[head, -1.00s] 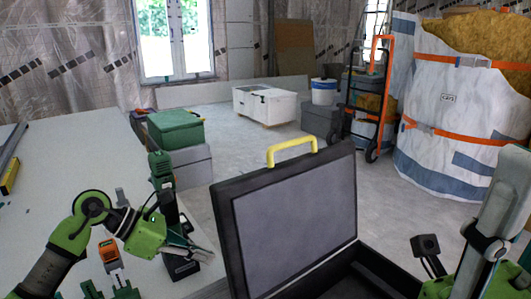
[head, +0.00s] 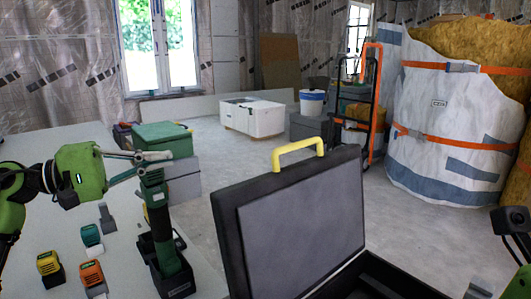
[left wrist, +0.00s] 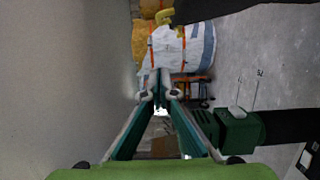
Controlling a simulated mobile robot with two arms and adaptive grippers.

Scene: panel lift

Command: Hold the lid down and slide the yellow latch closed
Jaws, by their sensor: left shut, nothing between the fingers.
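The black case lid (head: 290,230) stands open and tilted up at the bottom centre of the head view. A yellow handle (head: 298,147) sits on its top edge and also shows at the top of the left wrist view (left wrist: 165,16). The case's base (head: 375,285) is cut off at the lower right. I cannot make out a yellow latch. My left gripper (head: 168,156) is shut and empty, pointing right, left of the lid and apart from it. Its fingertips meet in the left wrist view (left wrist: 160,88).
A green drill (head: 160,225) stands on the table (head: 60,140) just below my left gripper, with several small coloured tools nearby. A green box (head: 162,138) is behind. A big white bag (head: 445,130), an orange hand truck (head: 372,100) and a white chest (head: 252,118) stand beyond.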

